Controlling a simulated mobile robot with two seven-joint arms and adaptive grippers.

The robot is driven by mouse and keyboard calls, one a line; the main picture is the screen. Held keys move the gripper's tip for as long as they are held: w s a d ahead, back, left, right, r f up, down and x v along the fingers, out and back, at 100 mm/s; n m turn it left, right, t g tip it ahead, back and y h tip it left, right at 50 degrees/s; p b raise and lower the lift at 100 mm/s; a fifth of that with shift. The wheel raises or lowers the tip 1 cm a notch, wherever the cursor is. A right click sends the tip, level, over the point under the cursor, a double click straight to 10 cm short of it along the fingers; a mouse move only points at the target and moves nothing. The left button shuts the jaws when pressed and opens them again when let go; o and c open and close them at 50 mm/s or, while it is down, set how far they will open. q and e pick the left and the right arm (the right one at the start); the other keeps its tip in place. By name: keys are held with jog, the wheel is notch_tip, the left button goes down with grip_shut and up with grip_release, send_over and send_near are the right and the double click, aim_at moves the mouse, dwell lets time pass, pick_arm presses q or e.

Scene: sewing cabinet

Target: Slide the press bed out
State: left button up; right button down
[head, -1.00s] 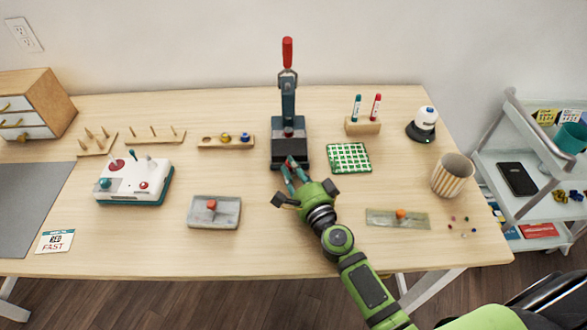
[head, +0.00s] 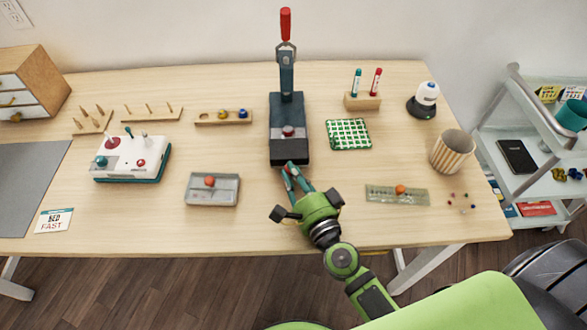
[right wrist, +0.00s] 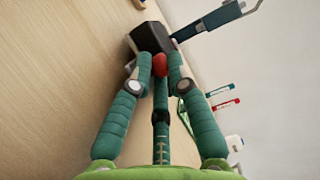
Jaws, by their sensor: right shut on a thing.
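The press (head: 287,72) stands at the back middle of the table, its red-tipped lever upright. Its dark press bed (head: 290,152) sticks out from the base toward the table's front and carries a small reddish round piece (head: 289,131). My right gripper (head: 290,172) is at the bed's front edge. In the right wrist view, its teal fingers (right wrist: 160,68) are closed around a red knob (right wrist: 160,62) at the dark bed's end. The fingers hide most of the knob in the head view. My left gripper is not in view.
A green checked pad (head: 348,134) lies right of the press. A grey tray (head: 212,191) is to the front left and a flat plate (head: 397,195) to the front right. The table in front of my right gripper, up to the front edge, is clear.

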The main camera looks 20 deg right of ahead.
jog(key=shift+a, duration=0.1)
jog(key=c, duration=1.5)
grip_release()
jog(key=shift+s, duration=0.2)
jog(key=shift+s, duration=0.1)
jog(key=shift+s, duration=0.35)
jog(key=s, duration=0.3)
jog(key=s+d, duration=0.1)
jog(key=s, duration=0.7)
jog(key=shift+d, duration=0.2)
jog(key=shift+s, duration=0.1)
